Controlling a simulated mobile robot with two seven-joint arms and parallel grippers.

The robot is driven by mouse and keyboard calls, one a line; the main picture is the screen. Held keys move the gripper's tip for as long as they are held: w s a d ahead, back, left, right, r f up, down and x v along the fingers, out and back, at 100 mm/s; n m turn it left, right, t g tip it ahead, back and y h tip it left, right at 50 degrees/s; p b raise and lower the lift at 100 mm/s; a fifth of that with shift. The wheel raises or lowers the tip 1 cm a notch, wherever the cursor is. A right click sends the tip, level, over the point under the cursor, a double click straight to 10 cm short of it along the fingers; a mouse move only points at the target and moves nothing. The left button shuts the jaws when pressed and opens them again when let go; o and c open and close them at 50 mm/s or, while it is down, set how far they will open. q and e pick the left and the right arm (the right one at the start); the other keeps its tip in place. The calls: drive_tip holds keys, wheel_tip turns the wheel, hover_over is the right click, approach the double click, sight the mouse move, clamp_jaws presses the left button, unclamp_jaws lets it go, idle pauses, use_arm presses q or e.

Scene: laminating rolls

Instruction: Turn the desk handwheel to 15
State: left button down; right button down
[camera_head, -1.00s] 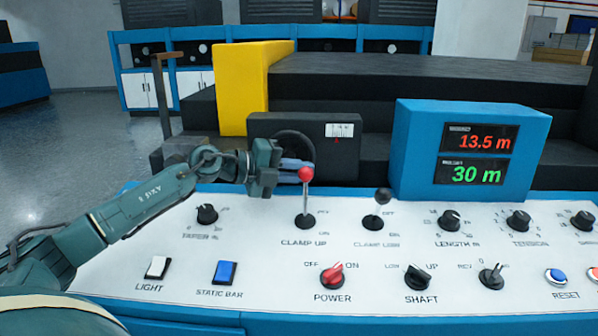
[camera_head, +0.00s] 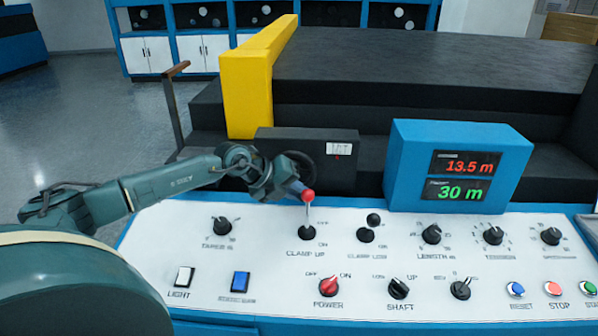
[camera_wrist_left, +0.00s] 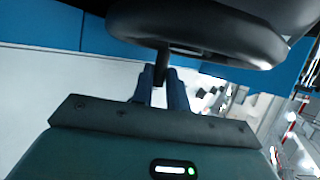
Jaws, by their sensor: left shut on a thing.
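The handwheel (camera_head: 303,158) is black and stands behind the desk panel, on the front of a dark box with a small white scale (camera_head: 339,149). The scale has a red mark; its numbers are too small to read. My left gripper (camera_head: 288,188) is in front of the wheel and hides part of it. In the left wrist view the wheel's dark rim (camera_wrist_left: 190,35) fills the top, and my left gripper (camera_wrist_left: 163,85) is shut on the wheel's thin dark handle (camera_wrist_left: 162,65). My right gripper is not in view.
The red-knobbed CLAMP UP lever (camera_head: 307,212) stands very close to my left fingers; I cannot tell if they touch. The blue display box (camera_head: 410,170) reads 13.5 m and 30 m. Knobs and buttons cover the white panel (camera_head: 270,260). A yellow post (camera_head: 247,95) stands behind.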

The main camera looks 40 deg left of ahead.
use_arm(q)
drive_tip(key=shift+s+a+m+g+y, duration=0.1)
drive_tip(key=shift+a+m+g+y, duration=0.1)
drive_tip(key=shift+g+y, duration=0.3)
drive_tip(key=shift+a+m+g+y, duration=0.1)
drive_tip(key=shift+m+g+y, duration=0.15)
drive_tip(key=shift+y, duration=0.35)
drive_tip(key=shift+s+a+f+m+g+y, duration=0.1)
drive_tip(key=shift+s+a+m+g+y, duration=0.1)
drive_tip(key=shift+g+y, duration=0.4)
drive_tip(key=shift+s+a+m+g+y, duration=0.15)
drive_tip(key=shift+g+y, duration=0.2)
drive_tip(key=shift+y, duration=0.35)
drive_tip(key=c, duration=1.4)
unclamp_jaws()
